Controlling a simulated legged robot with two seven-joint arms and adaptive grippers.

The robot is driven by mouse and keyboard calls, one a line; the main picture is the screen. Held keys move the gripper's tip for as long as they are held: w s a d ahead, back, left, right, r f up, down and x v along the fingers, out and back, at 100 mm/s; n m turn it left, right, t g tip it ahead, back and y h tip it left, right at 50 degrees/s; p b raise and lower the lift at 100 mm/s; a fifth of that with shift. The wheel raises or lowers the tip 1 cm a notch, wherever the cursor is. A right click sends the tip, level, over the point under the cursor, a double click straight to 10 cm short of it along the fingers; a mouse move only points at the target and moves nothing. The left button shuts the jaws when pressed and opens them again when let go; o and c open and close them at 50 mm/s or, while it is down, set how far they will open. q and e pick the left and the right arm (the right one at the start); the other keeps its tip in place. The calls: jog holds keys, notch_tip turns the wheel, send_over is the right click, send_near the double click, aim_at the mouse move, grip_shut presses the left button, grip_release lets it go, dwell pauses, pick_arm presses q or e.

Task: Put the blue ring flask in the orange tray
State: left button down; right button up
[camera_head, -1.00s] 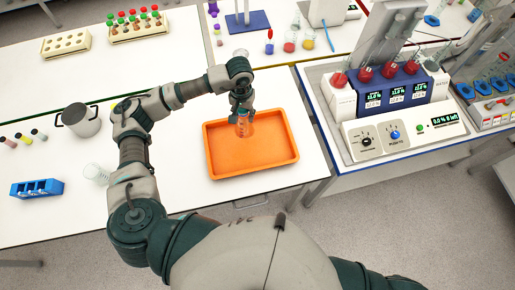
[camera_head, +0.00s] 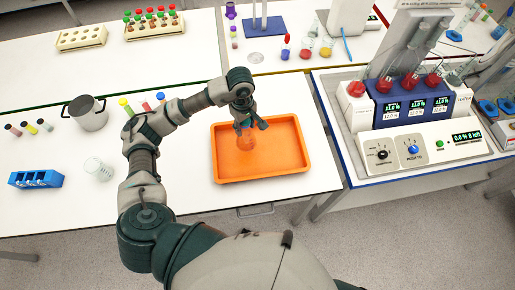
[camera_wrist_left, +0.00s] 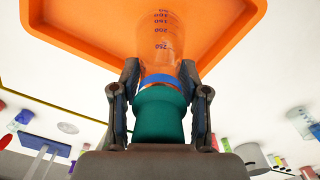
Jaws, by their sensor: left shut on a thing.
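The flask (camera_head: 246,140) is clear glass and looks upright in the head view, over the back left part of the orange tray (camera_head: 290,164). In the left wrist view the flask (camera_wrist_left: 163,38) shows volume marks and a blue ring (camera_wrist_left: 162,79) at its neck. My left gripper (camera_head: 247,123) is shut on the flask near that ring; in the wrist view its fingers (camera_wrist_left: 160,80) lie on either side of the neck. I cannot tell whether the flask's base touches the tray floor. My right gripper is out of view.
A metal pot (camera_head: 86,114), a clear beaker (camera_head: 98,170) and a blue rack (camera_head: 36,179) stand to the left. A control device (camera_head: 412,150) stands on the right table. The tray looks otherwise empty.

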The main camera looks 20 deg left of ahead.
aim_at(238, 137)
pick_arm(q)
jog(key=n, duration=0.1)
jog(key=a+r+n, duration=0.1)
jog(key=n, duration=0.1)
jog(key=s+r+n, duration=0.1)
jog(key=shift+a+p, duration=0.25)
jog(key=shift+p, duration=0.1)
jog(key=n, duration=0.3)
jog(key=shift+s+a+r, duration=0.25)
jog(key=shift+s+r, duration=0.1)
jog(key=shift+r, duration=0.05)
jog(key=shift+f, duration=0.1)
jog(key=shift+n, duration=0.4)
notch_tip(238, 137, down, 5)
jog(key=shift+a+f+p, duration=0.15)
jog(key=shift+f+p, duration=0.05)
jog(key=shift+p, duration=0.55)
jog(key=shift+a+f, duration=0.15)
jog(key=shift+f, duration=0.45)
notch_tip(238, 137, down, 2)
jog(key=shift+s+f+p, duration=0.1)
jog(key=shift+f+p, duration=0.05)
jog(key=shift+p, duration=0.2)
jog(key=shift+f, duration=0.45)
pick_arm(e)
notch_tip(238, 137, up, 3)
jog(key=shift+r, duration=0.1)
